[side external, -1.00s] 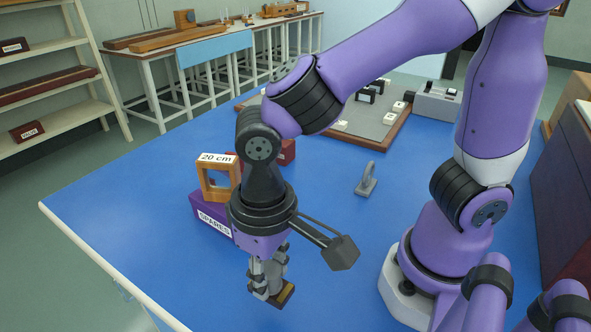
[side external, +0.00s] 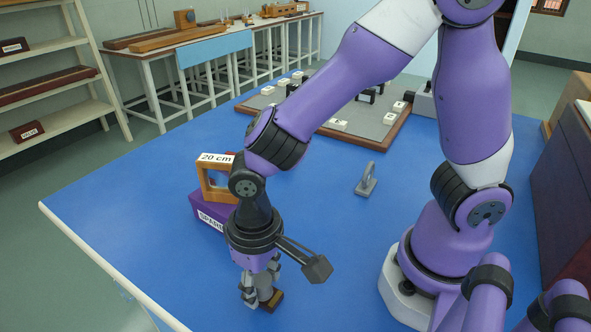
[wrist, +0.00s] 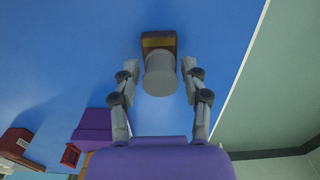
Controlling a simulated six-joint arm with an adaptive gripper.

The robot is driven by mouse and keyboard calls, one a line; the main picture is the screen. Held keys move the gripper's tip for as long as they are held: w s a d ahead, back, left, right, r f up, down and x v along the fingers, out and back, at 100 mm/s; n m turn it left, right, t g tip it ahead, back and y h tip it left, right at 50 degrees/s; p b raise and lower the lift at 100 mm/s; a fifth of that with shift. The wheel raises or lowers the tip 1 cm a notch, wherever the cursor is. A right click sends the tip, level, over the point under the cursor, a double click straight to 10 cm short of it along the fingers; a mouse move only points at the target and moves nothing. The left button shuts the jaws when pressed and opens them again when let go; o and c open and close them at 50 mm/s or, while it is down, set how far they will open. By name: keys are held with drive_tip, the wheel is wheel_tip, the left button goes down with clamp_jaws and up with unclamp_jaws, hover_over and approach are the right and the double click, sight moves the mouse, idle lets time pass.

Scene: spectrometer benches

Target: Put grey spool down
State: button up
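The grey spool (wrist: 159,76) stands between the fingers of my gripper (wrist: 160,66) in the wrist view, with a thin strip of blue on either side of it. The fingers are open around it. A brown block with a dark yellow face (wrist: 158,42) adjoins the spool's far side; I cannot tell whether the two are joined. In the side view my gripper (side external: 260,291) is low over the near part of the blue table, with the spool (side external: 266,288) partly hidden by the fingers and the brown block (side external: 272,301) beside it.
A purple SPARES box (side external: 208,211) with a wooden "20 cm" frame (side external: 216,180) on it stands behind my gripper. A tray of parts (side external: 370,130) lies at the back. The blue table's pale edge (side external: 100,262) runs along the left.

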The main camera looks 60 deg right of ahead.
sight(261, 280)
idle(0.3)
wheel_tip(261, 280, up, 12)
drive_tip(key=f, duration=0.1)
drive_tip(key=d+r+t, duration=0.2)
drive_tip(key=d, duration=0.5)
drive_tip(key=s+d+r+t, duration=0.1)
drive_tip(key=d+r+t, duration=0.1)
drive_tip(key=d, duration=0.5)
drive_tip(key=shift+r+t, duration=0.2)
drive_tip(key=shift+t, duration=0.6)
